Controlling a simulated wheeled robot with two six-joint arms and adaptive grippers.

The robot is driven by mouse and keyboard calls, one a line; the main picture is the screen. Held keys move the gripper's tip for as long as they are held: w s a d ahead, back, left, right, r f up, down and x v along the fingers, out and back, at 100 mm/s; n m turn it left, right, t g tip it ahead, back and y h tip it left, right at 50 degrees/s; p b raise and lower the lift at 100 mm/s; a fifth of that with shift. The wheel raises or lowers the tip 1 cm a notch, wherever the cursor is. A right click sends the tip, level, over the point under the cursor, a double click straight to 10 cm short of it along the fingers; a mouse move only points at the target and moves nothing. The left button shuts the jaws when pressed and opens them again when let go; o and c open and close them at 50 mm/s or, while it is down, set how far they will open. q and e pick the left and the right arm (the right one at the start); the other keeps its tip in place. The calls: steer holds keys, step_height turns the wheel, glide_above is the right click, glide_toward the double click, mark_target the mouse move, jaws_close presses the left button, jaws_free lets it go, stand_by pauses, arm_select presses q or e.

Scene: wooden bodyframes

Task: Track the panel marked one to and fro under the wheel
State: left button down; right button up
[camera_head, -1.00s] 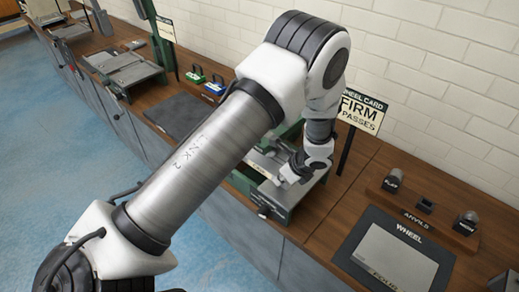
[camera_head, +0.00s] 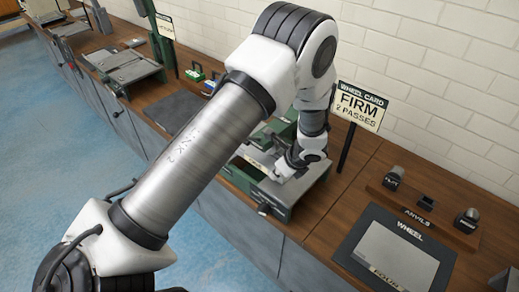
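My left arm reaches across from the lower left and bends down to the green-and-grey wheel machine (camera_head: 290,203) on the bench. My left gripper (camera_head: 279,172) is low over the machine's grey bed. Its fingers are small and partly hidden, so I cannot tell whether they are open or shut. A pale flat piece (camera_head: 254,157), perhaps the panel, shows beside the gripper; no mark on it can be read. The wheel is hidden behind my arm. The wheel card (camera_head: 358,107) reads "FIRM 2 PASSES". My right gripper is out of view.
An anvil rack (camera_head: 424,214) and a wheel screen (camera_head: 393,256) are on the bench to the right. A dark mat (camera_head: 176,112), small green and blue items and other grey machines are to the left. A brick wall runs behind.

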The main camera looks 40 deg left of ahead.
mark_target(265, 167)
arm_select(q)
steer(key=shift+w+a+b, duration=0.2)
steer(key=shift+a+b, duration=0.45)
steer(key=shift+a, duration=1.6)
steer(key=c, duration=0.7)
jaws_free()
steer(key=shift+s+d+p, duration=0.2)
steer(key=shift+d+p, duration=0.6)
steer(key=shift+d, duration=1.7)
